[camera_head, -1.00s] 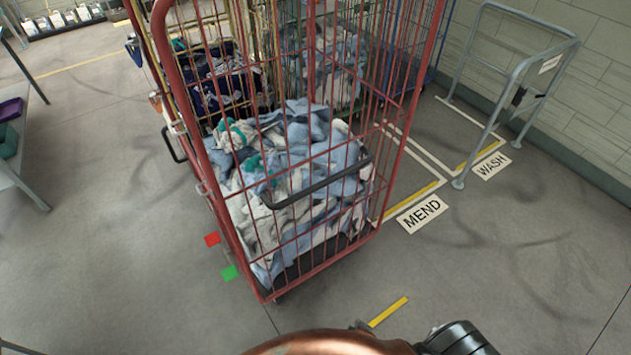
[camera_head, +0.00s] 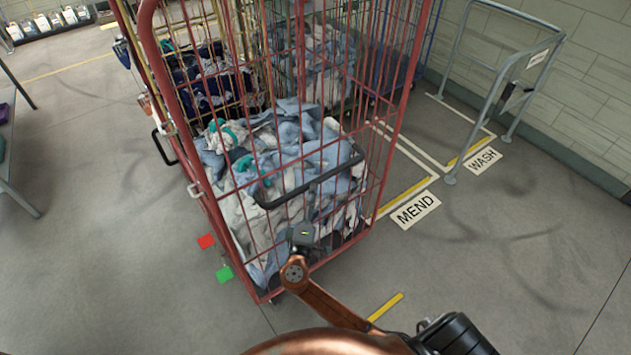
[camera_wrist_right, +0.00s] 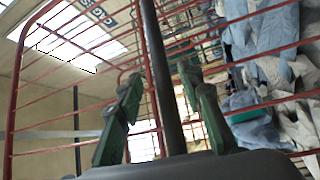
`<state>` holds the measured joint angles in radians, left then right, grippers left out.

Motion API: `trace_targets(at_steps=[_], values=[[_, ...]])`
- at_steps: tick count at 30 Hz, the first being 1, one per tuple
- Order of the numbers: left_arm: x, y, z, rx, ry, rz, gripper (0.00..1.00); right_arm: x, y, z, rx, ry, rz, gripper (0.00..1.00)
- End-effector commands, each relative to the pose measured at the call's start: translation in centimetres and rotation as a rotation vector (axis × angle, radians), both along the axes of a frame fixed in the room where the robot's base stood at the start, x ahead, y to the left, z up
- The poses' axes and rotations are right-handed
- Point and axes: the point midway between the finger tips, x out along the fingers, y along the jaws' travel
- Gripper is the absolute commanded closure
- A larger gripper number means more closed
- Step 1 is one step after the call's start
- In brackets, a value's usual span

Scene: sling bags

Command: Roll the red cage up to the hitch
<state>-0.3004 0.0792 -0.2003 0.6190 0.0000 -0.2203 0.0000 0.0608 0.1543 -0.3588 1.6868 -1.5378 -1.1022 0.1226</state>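The red cage (camera_head: 383,130) stands at the centre of the head view, with blue and white cloth inside and a black push handle (camera_head: 312,180) across its near side. My right gripper (camera_head: 302,232) is in front of that side, just below the handle in the picture. In the right wrist view its green fingers (camera_wrist_right: 165,110) are apart, with a dark bar (camera_wrist_right: 155,60), apparently the handle, running between them. I see no grip on it. My left gripper is out of view. I cannot identify the hitch for certain.
A grey tubular frame (camera_head: 512,75) with a dark clip stands at right by the wall. Floor signs read MEND (camera_head: 416,210) and WASH (camera_head: 484,160). More cages stand close behind the red one. Red and green floor markers (camera_head: 224,274) lie at its left.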

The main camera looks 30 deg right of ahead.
Motion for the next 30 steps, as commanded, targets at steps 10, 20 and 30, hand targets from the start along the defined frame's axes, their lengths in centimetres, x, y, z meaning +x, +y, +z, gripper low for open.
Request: trace_targets(at_steps=[10,20,30], values=[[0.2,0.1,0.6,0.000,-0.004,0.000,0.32,3.8,-3.2,0.7,-0.001,0.001,0.001,0.66],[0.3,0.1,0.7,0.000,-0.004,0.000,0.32,4.3,-3.7,0.7,0.002,0.002,0.001,0.66],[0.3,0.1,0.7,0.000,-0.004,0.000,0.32,4.3,-3.7,0.7,0.002,0.002,0.001,0.85]])
